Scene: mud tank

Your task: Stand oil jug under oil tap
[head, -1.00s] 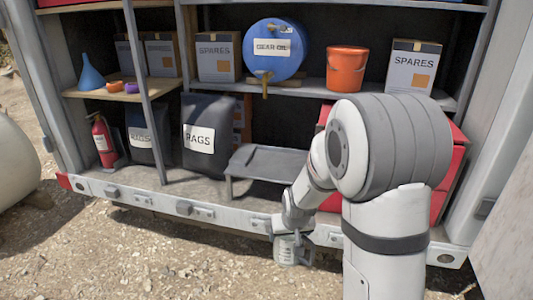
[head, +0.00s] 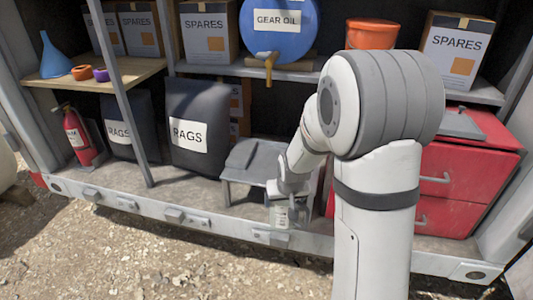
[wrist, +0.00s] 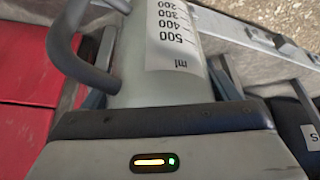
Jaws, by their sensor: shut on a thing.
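The oil jug shows in the wrist view (wrist: 150,83) as a pale translucent jug with a grey handle and a white ml scale. My gripper (wrist: 165,95) is shut on it, with fingers on both sides. In the head view the jug (head: 287,216) hangs from my gripper (head: 290,198) at the compartment's front edge, in front of a low grey stand (head: 242,166). The oil tap (head: 267,66) is a yellow-brown spout at the front of the blue gear oil drum (head: 282,25), above and behind the jug. My arm hides part of the stand's right side.
A red drawer cabinet (head: 470,175) stands to the right. Black rag bags (head: 197,105) stand left of the stand. An upright post (head: 118,85) crosses the left side. A shelf edge (head: 215,70) runs under the drum. The stand's top looks clear.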

